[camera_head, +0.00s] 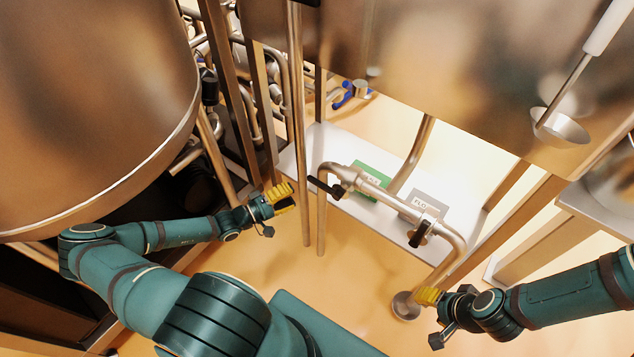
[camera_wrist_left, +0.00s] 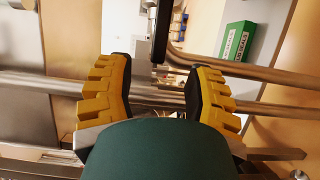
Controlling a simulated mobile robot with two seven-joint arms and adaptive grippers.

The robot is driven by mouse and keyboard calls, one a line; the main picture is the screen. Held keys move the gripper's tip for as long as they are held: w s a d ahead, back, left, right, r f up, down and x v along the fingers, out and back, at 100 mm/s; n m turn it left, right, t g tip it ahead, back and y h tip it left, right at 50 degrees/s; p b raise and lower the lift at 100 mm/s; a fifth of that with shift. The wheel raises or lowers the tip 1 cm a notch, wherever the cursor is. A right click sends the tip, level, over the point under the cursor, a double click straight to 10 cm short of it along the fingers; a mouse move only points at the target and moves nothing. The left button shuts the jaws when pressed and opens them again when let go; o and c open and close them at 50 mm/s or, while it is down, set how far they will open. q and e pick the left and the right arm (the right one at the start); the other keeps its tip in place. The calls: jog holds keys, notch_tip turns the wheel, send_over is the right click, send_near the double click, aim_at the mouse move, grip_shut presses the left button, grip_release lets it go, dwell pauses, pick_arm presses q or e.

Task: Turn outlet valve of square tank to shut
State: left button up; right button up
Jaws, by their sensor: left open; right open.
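The square steel tank (camera_head: 460,60) fills the upper right of the head view. Below it a bent steel pipe carries a valve with a black lever (camera_head: 325,188) on the left and another black-handled valve (camera_head: 420,233) on the right. I cannot tell for sure which is the tank's outlet valve. My left gripper (camera_head: 283,197), with yellow fingers, is open and empty, left of the left lever and apart from it. In the left wrist view a black lever (camera_wrist_left: 160,28) shows ahead of the open fingers (camera_wrist_left: 158,88). My right gripper (camera_head: 428,297) is open near the pipe's lower right end.
A large round steel vessel (camera_head: 90,100) stands at the left. Vertical steel posts (camera_head: 301,130) rise close to my left gripper. The orange floor (camera_head: 270,265) between my arms is clear.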

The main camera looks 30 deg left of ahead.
aim_at(314, 184)
pick_arm(q)
jog(key=b+x, duration=0.1)
jog(key=x, duration=0.8)
jog(key=shift+w+d, duration=0.15)
jog(key=shift+w, duration=0.15)
grip_shut()
